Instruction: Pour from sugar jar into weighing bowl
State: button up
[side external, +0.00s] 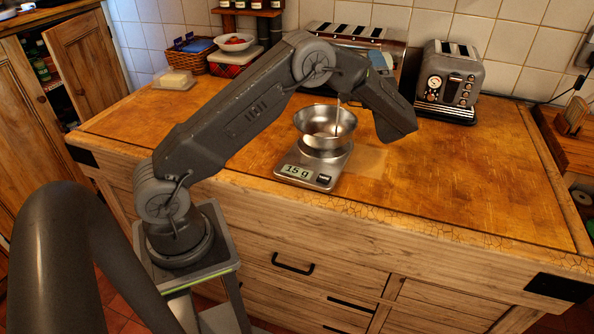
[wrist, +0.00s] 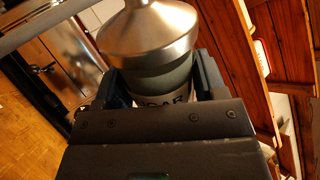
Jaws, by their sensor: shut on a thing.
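The sugar jar (wrist: 165,72) has a shiny metal cone-shaped top and a label partly reading "GAR". In the wrist view, my gripper (wrist: 163,84) is shut on the jar's body, one dark finger on each side. The tip of the jar's top is cut off by the frame. In the side view, my arm hides the jar and fingers. The steel weighing bowl (side external: 312,123) sits upright on a digital scale (side external: 314,164) whose display seems to read 15 g. A thin pale line, apparently a stream of sugar, drops from beside my arm into the bowl.
A long toaster (side external: 352,33) stands behind my arm, and a grey toaster (side external: 447,80) stands at the back right. A butter dish (side external: 175,82) and a basket (side external: 197,58) are at the back left. The right side of the wooden worktop (side external: 480,180) is clear.

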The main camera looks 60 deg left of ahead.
dwell(0.4)
jog(key=shift+f+m+t, duration=0.2)
jog(key=shift+m+t, duration=0.3)
jog(key=shift+m, duration=0.15)
jog(key=shift+f+m+t, duration=0.2)
jog(key=shift+m+t, duration=0.3)
jog(key=shift+m, duration=0.15)
jog(key=shift+r+n+g, duration=0.15)
jog(key=shift+n+g, duration=0.25)
jog(key=shift+n, duration=0.1)
dwell(1.2)
jog(key=m+t, duration=0.1)
jog(key=f+m+t+h, duration=0.1)
jog(key=m, duration=0.1)
jog(key=m+t+h, duration=0.1)
jog(key=m+t, duration=0.1)
jog(key=shift+s+f, duration=0.3)
jog(key=shift+f, duration=0.05)
jog(key=m+t+h, duration=0.1)
jog(key=m, duration=0.1)
jog(key=f+m+t+h, duration=0.1)
jog(key=m, duration=0.1)
jog(key=s+f+m+t+h, duration=0.1)
jog(key=m, duration=0.2)
jog(key=shift+s+a+f, duration=0.1)
jog(key=shift+a+f, duration=0.05)
jog(key=shift+t+h, duration=0.3)
jog(key=shift+t, duration=0.1)
